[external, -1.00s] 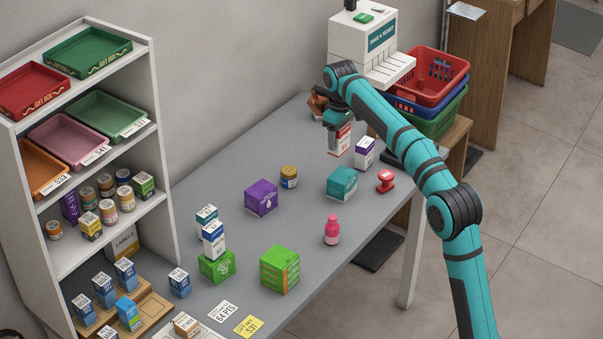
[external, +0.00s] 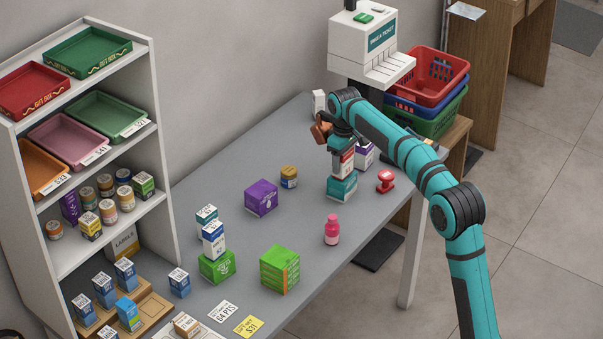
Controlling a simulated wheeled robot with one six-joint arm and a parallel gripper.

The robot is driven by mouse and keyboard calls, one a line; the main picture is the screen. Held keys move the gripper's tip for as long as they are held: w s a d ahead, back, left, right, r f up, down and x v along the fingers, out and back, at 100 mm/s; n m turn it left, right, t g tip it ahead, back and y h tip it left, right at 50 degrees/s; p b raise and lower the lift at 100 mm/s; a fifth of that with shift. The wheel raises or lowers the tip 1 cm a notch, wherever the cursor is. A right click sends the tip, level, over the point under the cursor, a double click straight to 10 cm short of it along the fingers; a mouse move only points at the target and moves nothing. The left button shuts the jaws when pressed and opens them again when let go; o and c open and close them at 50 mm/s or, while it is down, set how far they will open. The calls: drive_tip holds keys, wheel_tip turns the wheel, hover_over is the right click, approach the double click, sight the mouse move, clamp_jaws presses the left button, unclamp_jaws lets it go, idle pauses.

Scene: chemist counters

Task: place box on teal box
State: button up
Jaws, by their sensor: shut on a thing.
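The teal box (external: 342,187) stands on the grey table, right of the purple box. My gripper (external: 342,145) is over it, pointing down, shut on a small red and white box (external: 341,164). The held box is upright, directly above the teal box in this view. Its lower end appears to meet the teal box's top, but I cannot tell whether they touch. My gripper's fingers partly hide the held box's upper part.
A white and purple box (external: 364,154) stands close behind the teal box, and a red stamp-like object (external: 385,181) is to its right. A purple box (external: 261,197), a brown jar (external: 289,177) and a pink bottle (external: 332,230) stand nearby. Table between them is clear.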

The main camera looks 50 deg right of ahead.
drive_tip(key=shift+f, duration=0.15)
drive_tip(key=o, duration=1)
wheel_tip(320, 180, up, 12)
drive_tip(key=shift+a, duration=0.1)
